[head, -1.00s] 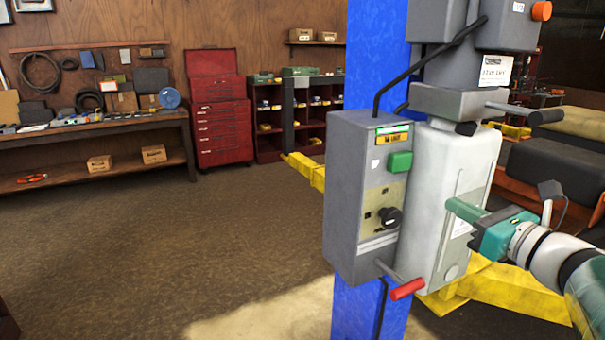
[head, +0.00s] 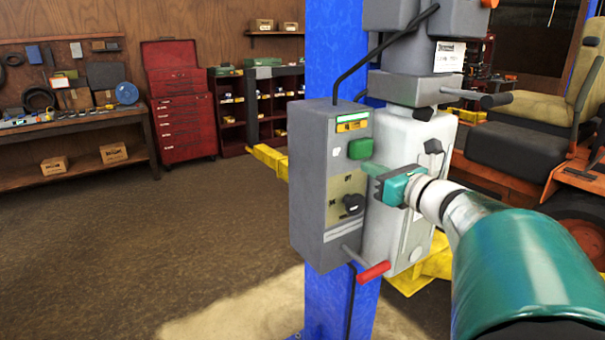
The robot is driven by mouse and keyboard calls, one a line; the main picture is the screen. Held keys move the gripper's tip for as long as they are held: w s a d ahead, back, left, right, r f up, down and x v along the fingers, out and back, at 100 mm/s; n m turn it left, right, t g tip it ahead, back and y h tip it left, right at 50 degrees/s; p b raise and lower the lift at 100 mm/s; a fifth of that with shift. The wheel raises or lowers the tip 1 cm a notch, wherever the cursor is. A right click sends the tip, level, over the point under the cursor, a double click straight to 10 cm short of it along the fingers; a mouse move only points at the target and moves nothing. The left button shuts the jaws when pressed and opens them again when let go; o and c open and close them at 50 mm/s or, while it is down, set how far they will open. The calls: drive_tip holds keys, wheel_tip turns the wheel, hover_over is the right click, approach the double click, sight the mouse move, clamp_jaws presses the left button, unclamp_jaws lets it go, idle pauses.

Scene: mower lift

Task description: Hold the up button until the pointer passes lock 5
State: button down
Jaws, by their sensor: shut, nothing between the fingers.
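The grey control box (head: 305,190) is mounted on the blue lift post (head: 335,50). A green square button (head: 361,147) sits on its front, upper right, with a black knob (head: 352,204) below it. My gripper (head: 371,168) is shut, its teal fingers pointing left at the box. Its tip shows just below and right of the green button; I cannot tell whether it touches the box. No pointer or lock numbers can be made out; the labels are too small to read.
A red-handled lever (head: 373,272) sticks out below the box. A black-ended lever (head: 495,100) juts right above the white tank (head: 400,140). An orange mower (head: 480,180) with seats stands at right. The floor (head: 150,240) at left is clear.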

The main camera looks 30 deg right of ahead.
sight(361, 149)
drive_tip(key=shift+w+a, duration=0.1)
drive_tip(key=shift+w, duration=1.1)
